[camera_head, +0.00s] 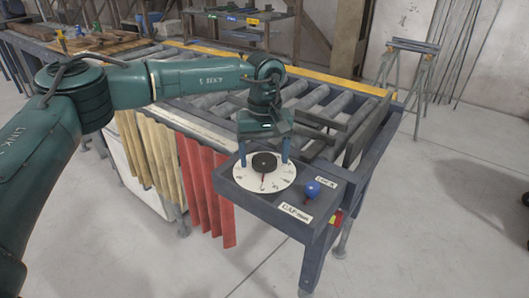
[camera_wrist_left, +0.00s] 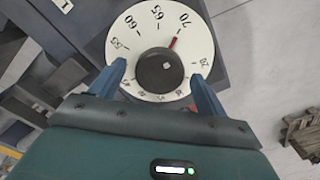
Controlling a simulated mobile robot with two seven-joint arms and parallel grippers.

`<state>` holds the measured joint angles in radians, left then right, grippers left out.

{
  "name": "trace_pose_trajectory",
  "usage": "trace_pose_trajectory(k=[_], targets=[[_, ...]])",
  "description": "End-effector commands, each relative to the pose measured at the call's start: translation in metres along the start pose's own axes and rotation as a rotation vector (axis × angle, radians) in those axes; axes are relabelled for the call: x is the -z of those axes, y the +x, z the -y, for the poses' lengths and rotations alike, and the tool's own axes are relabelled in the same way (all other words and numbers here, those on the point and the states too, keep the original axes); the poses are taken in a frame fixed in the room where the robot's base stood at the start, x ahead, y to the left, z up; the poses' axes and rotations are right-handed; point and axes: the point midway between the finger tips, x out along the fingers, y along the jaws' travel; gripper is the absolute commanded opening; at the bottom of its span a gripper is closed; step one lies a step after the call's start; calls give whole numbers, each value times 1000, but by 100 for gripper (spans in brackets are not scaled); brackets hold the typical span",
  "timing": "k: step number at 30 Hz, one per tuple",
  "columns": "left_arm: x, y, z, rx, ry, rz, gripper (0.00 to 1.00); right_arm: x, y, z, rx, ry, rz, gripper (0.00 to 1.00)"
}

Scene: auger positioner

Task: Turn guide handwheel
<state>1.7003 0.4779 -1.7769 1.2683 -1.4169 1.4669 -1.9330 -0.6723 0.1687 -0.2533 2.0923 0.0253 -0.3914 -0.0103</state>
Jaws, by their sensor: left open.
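The guide handwheel is a black round knob (camera_head: 264,162) at the centre of a white numbered dial (camera_head: 284,181) on a dark panel at the roller table's near corner. In the left wrist view the black knob (camera_wrist_left: 160,70) sits on the dial (camera_wrist_left: 140,28), with a red pointer close to the 70 mark. My left gripper (camera_head: 264,158) is above the dial, its two blue fingers spread on either side of the knob. In the left wrist view the fingers (camera_wrist_left: 160,75) are apart from the knob. My right gripper is not in view.
A blue knob (camera_head: 312,188) stands on the same panel (camera_head: 334,180), right of the dial, beside white labels (camera_head: 296,213). The roller table (camera_head: 210,104) stretches behind. Red (camera_head: 205,185) and tan (camera_head: 150,155) strips hang along its front.

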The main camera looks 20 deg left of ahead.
Motion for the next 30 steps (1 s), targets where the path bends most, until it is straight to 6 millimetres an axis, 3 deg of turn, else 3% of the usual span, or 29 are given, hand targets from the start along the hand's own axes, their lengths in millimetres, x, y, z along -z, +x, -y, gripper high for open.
trace_pose_trajectory(k=[6, 22, 30], targets=[[0, 0, 0, 0, 1, 0, 75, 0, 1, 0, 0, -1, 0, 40], [0, 0, 0, 0, 0, 0, 31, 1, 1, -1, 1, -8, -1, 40], [0, 0, 0, -1, -27, 1, 31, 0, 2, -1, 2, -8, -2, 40]])
